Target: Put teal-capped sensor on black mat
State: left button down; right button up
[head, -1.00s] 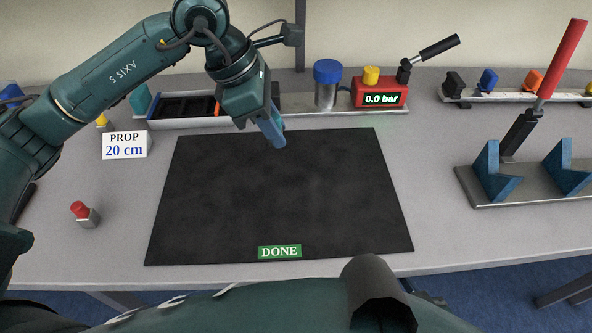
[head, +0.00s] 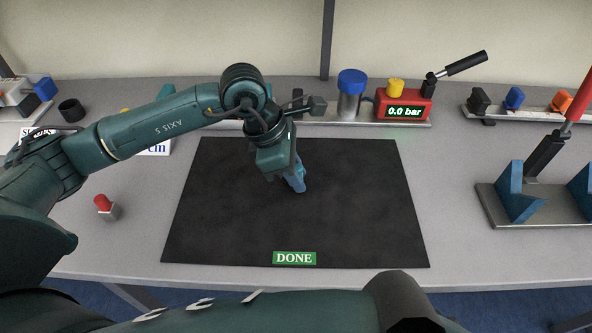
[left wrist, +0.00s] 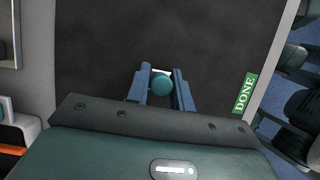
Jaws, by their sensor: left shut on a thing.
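The black mat (head: 350,225) lies flat on the table with a green DONE label at its front edge. My left gripper (head: 299,184) is over the middle of the mat. In the left wrist view, my left gripper (left wrist: 161,88) is shut on the teal-capped sensor (left wrist: 162,84), whose round teal cap shows between the two blue fingers. In the head view the sensor is mostly hidden by the fingers. I cannot tell whether it touches the mat. My right gripper is not clearly seen.
A red-capped sensor (head: 106,207) stands left of the mat. Behind the mat are a blue-capped jar (head: 351,95) and a red gauge box (head: 404,106) reading 0.0 bar. A blue V-block stand (head: 520,192) is at the right. The mat's right half is clear.

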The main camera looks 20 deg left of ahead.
pick_arm(q)
jog(key=shift+f, duration=0.25)
jog(key=c, duration=1.2)
grip_release()
jog(key=shift+r, duration=0.1)
jog(key=shift+r, duration=0.25)
jog(key=v, duration=1.2)
jog(key=shift+s+f, duration=0.1)
